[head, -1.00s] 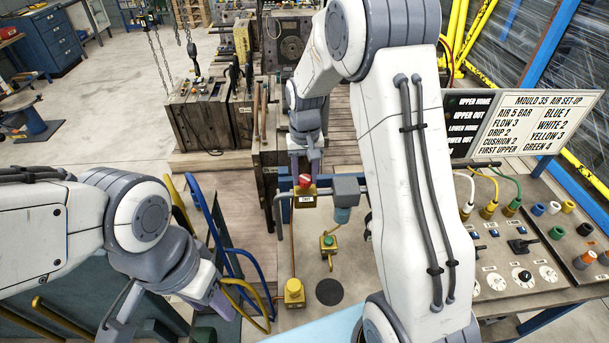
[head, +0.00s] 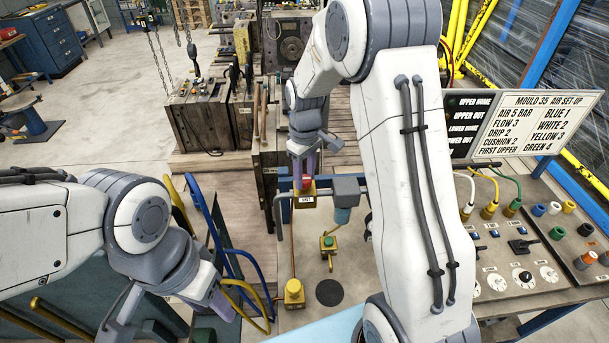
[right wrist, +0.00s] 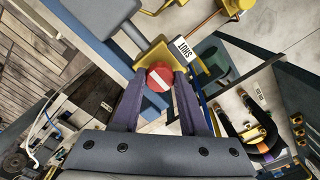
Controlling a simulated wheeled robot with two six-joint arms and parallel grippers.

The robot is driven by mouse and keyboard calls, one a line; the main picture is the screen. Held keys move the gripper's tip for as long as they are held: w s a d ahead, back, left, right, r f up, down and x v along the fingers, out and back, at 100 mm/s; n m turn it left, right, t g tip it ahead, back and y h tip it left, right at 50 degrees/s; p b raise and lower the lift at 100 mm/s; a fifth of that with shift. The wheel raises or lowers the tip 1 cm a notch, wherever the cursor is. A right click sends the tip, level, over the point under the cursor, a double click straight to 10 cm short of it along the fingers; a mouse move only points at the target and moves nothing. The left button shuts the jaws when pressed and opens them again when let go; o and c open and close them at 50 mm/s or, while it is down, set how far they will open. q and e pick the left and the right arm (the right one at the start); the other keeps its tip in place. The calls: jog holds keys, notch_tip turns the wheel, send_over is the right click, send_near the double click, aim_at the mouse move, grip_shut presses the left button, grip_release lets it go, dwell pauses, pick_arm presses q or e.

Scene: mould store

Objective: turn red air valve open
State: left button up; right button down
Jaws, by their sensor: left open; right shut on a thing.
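The red air valve (right wrist: 160,77) is a round red knob with a pale bar across its face, on a yellow body (right wrist: 152,54). A white label (right wrist: 184,48) beside it reads SHUT. My right gripper (right wrist: 160,82) is shut on the red knob, one purple finger on each side. In the head view my right gripper (head: 305,170) reaches down from above and its fingers hide most of the knob. My left gripper (head: 224,303) is open and empty at the lower left, well apart from the valve, near blue and yellow hoses.
A grey block (head: 346,187) stands just right of the valve. A small yellow fitting with a green top (head: 328,242) and a yellow block (head: 294,291) sit nearer on the bench. A set-up board (head: 534,122) and control panel (head: 518,262) are at right.

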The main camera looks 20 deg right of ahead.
aim_at(305, 178)
dwell(0.5)
jog(key=shift+c, duration=2.2)
grip_release()
jog(key=shift+r, duration=0.15)
jog(key=shift+r, duration=0.3)
notch_tip(305, 178, up, 10)
jog(key=b, duration=0.2)
jog(key=shift+f+b, duration=0.15)
jog(key=shift+b, duration=0.2)
